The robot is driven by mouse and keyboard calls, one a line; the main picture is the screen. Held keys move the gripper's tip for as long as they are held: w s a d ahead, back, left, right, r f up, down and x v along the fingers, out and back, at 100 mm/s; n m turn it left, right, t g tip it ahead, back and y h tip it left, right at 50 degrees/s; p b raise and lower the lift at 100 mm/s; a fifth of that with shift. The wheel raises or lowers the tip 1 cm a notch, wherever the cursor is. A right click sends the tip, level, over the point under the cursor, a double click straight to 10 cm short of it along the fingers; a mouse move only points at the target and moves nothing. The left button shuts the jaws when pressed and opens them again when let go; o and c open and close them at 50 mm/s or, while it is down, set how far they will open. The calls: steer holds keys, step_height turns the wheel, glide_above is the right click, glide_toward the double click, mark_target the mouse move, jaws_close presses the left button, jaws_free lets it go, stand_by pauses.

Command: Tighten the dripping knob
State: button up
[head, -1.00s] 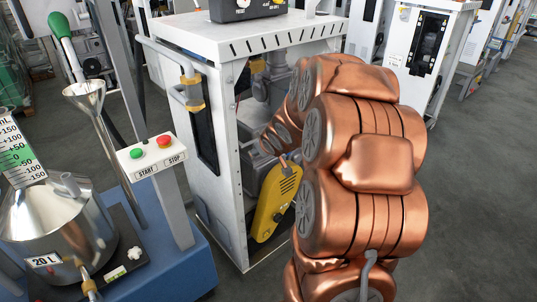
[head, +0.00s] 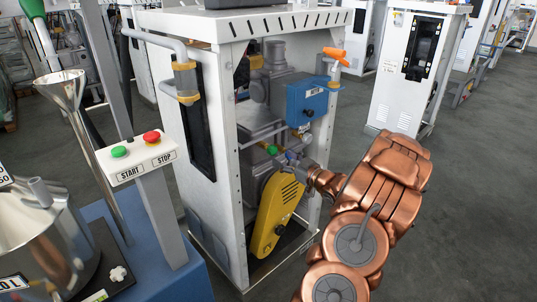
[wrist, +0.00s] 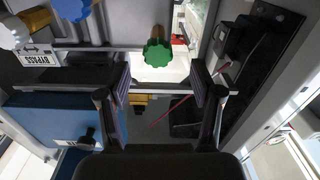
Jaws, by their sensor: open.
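A green lobed knob (wrist: 157,53) shows in the wrist view, just beyond and between the open fingers of my gripper (wrist: 160,92). Nothing is between the fingers. A blue knob (wrist: 70,8) and a white knob (wrist: 12,32) sit at the upper left, near a BYPASS label (wrist: 41,54). In the head view the green knob (head: 272,149) and blue knob (head: 290,155) are small, inside the white dispenser frame (head: 232,170). My arm reaches in from the right; my gripper is hard to make out there. I see no drip, so I cannot tell which knob drips.
A blue box (head: 305,99), a yellow guard (head: 275,214) and an orange-handled valve (head: 335,53) are on the dispenser. A START/STOP post (head: 143,162) and steel funnel (head: 62,90) stand to the left. Grey floor (head: 460,200) is open to the right.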

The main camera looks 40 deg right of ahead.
mark_target(274, 152)
steer(key=shift+w+d+b, duration=0.15)
steer(key=shift+w+b, duration=0.05)
steer(key=shift+w, duration=1.65)
steer(key=shift+w+d+b, duration=0.1)
steer(key=shift+w+b, duration=0.05)
steer(key=shift+w, duration=1.7)
steer(key=shift+a, duration=0.1)
steer(key=c, duration=1.2)
steer(key=shift+o, duration=0.2)
steer(key=shift+p, duration=0.3)
steer(key=shift+r+p, duration=0.15)
steer(key=shift+p, duration=0.2)
steer(key=m+p, duration=0.1)
steer(key=p, duration=0.2)
steer(key=shift+r+m, duration=0.2)
steer(key=shift+m, duration=0.2)
steer(key=m+p, duration=0.2)
steer(key=p, duration=0.2)
steer(key=shift+f+m+p, duration=0.15)
steer(key=shift+m+p, duration=0.75)
steer(key=shift+p, duration=0.25)
